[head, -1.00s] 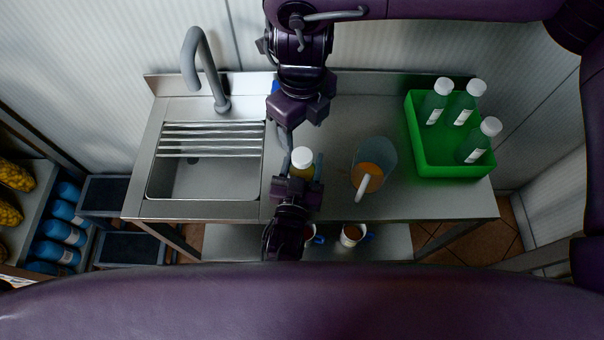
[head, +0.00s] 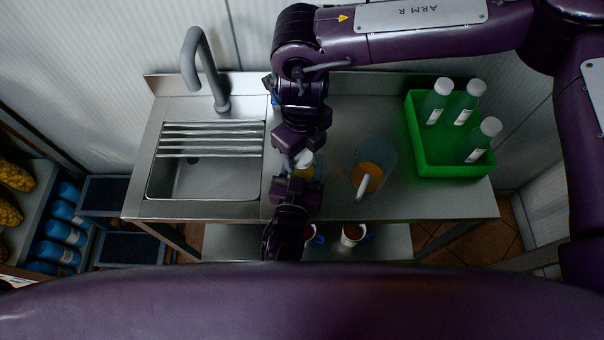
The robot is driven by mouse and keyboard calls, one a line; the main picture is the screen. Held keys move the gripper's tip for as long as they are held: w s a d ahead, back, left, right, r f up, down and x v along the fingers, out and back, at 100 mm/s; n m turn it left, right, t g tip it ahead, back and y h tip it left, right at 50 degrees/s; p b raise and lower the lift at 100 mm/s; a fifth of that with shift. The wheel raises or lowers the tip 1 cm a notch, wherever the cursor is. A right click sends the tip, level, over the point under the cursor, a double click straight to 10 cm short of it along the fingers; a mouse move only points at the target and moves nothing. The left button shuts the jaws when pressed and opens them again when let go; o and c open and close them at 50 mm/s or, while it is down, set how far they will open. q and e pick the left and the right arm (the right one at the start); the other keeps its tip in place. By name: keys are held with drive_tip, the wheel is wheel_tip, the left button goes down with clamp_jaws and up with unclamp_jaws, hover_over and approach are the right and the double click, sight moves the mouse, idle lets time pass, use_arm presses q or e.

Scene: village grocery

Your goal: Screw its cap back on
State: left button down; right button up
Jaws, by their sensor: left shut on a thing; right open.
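My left gripper (head: 299,180) is shut on the bottle from the front side. My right gripper (head: 302,153) comes down from behind and is open, right at the cap. Its hand partly hides the cap, and I cannot tell whether its fingers touch it.
A jug with orange contents (head: 385,154) stands just right of the bottle. A green crate (head: 455,171) with white-capped bottles is at the right. A sink (head: 205,180) with a tap (head: 207,65) lies left. Mugs (head: 352,234) stand on the lower shelf.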

drive_tip(key=c, duration=1)
drive_tip(key=o, duration=1.1)
wheel_tip(320, 180, up, 12)
drive_tip(key=shift+r, duration=0.1)
use_arm(q)
drive_tip(key=shift+c, duration=2.4)
unclamp_jaws()
